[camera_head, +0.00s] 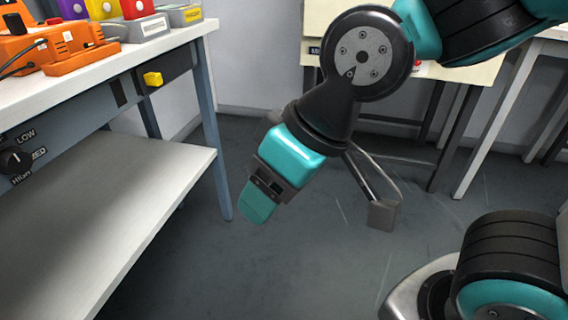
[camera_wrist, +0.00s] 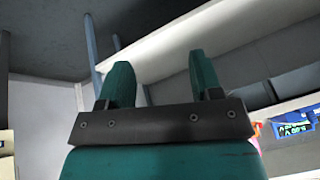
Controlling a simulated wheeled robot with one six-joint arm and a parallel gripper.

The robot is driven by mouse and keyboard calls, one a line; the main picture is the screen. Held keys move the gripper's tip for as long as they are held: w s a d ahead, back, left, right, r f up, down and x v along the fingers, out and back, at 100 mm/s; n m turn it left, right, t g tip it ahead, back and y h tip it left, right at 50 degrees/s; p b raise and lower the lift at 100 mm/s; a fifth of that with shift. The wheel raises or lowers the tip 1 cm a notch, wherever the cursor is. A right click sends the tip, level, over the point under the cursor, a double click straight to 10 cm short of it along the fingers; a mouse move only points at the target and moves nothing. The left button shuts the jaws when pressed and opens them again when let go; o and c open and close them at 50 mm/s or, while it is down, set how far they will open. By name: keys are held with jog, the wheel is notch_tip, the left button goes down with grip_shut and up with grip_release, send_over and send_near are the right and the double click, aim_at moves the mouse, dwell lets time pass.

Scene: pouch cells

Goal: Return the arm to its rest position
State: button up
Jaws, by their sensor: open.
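My gripper (camera_head: 258,205) hangs in the middle of the head view, over the open floor and to the right of the workbench. It points down and to the left. In the wrist view my gripper (camera_wrist: 160,80) shows two teal fingers standing apart with nothing between them. My arm comes in from the upper right of the head view and is bent at a dark joint. No pouch cell can be made out in either view.
A workbench (camera_head: 150,50) with a lower shelf (camera_head: 100,215) stands at left. Orange devices (camera_head: 85,55) and coloured boxes stand on it. A cream cabinet or table (camera_head: 470,80) is behind my arm. Grey floor (camera_head: 300,270) is clear below the gripper.

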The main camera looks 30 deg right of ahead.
jog(key=shift+s+d+r+g, duration=0.3)
jog(key=shift+s+d+g, duration=0.2)
notch_tip(320, 180, up, 40)
jog(key=s+d+g+p, duration=0.1)
jog(key=s+d+p, duration=0.1)
jog(key=p, duration=3.8)
jog(key=shift+s+g+h, duration=0.15)
jog(key=shift+g+h, duration=0.15)
jog(key=shift+g, duration=0.1)
jog(key=shift+f, duration=0.1)
jog(key=shift+c, duration=0.3)
